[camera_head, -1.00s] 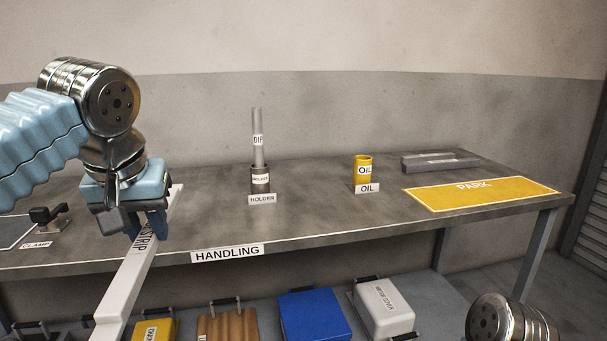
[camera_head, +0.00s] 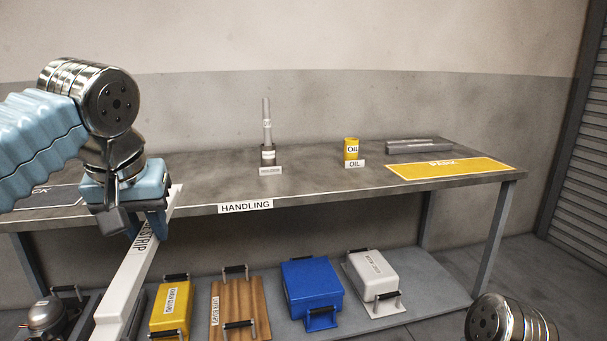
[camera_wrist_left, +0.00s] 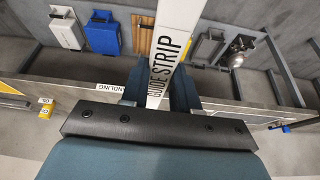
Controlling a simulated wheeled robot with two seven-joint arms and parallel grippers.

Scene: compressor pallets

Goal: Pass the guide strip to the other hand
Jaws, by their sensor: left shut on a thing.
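The guide strip (camera_head: 126,279) is a long white bar with its name in dark letters. My left gripper (camera_head: 150,226) is shut on it near its upper end, and the bar slants down and to the left out of the head view. In the left wrist view the guide strip (camera_wrist_left: 174,45) runs up from between the fingers (camera_wrist_left: 158,90) of my left gripper. Of my right arm only a round metal joint (camera_head: 508,322) shows at the lower right of the head view. My right gripper is not in view.
The grey handling bench (camera_head: 330,190) stands behind the strip. It bears a dipstick holder (camera_head: 268,156), a yellow oil can (camera_head: 351,148) and a yellow park mat (camera_head: 450,169). Below are a yellow case (camera_head: 171,307), a wooden box (camera_head: 240,308), a blue box (camera_head: 312,288) and a white box (camera_head: 373,275).

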